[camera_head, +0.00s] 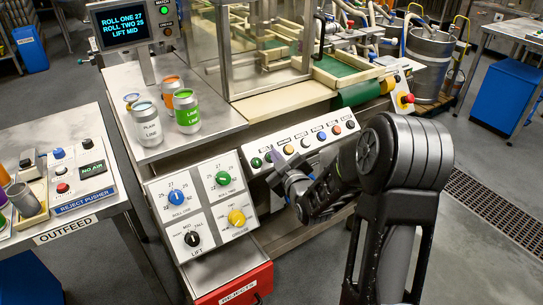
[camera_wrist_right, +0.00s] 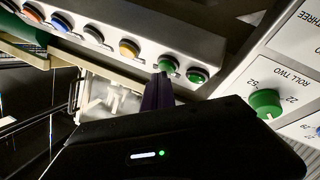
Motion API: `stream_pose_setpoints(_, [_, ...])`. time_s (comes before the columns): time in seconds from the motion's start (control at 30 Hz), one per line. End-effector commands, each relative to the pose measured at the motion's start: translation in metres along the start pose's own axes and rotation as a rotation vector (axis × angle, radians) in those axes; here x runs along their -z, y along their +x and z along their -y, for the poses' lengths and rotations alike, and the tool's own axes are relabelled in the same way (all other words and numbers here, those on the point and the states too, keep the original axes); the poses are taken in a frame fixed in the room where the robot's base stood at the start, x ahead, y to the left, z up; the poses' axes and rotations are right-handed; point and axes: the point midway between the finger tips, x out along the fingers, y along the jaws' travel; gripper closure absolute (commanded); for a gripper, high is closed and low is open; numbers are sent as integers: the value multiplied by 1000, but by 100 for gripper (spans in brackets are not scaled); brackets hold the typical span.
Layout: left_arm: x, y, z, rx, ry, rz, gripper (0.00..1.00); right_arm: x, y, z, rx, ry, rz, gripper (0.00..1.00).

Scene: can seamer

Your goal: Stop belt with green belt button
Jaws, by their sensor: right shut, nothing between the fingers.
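A sloped white button panel (camera_head: 300,146) runs along the machine front. Two green buttons, an outer one (camera_head: 256,162) and an inner one (camera_head: 268,157), sit at its left end; their labels are too small to read. In the right wrist view the outer green button (camera_wrist_right: 196,75) and the inner green button (camera_wrist_right: 168,65) show too. My right gripper (camera_head: 283,168) is shut and empty, its tips close to the inner green button; I cannot tell whether they touch it. The green belt (camera_head: 360,92) shows at the machine's right end. My left gripper is out of view.
A knob panel (camera_head: 201,207) with blue, green, black and yellow knobs stands just left of my right gripper. A red rejects bin (camera_head: 238,290) is below it. Several cans, one green and white (camera_head: 187,112), stand on the steel top. A red emergency button (camera_head: 407,99) sits at the right.

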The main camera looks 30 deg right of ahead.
Motion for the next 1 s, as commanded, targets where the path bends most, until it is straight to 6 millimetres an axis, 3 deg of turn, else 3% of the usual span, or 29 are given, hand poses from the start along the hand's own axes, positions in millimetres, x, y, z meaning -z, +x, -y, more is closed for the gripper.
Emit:
stream_pose_setpoints(0.67, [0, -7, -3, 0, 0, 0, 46, 8, -10, -8, -1, 0, 0, 100])
stream_pose_setpoints(1.0, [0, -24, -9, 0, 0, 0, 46, 26, -32, -26, -2, 1, 0, 100])
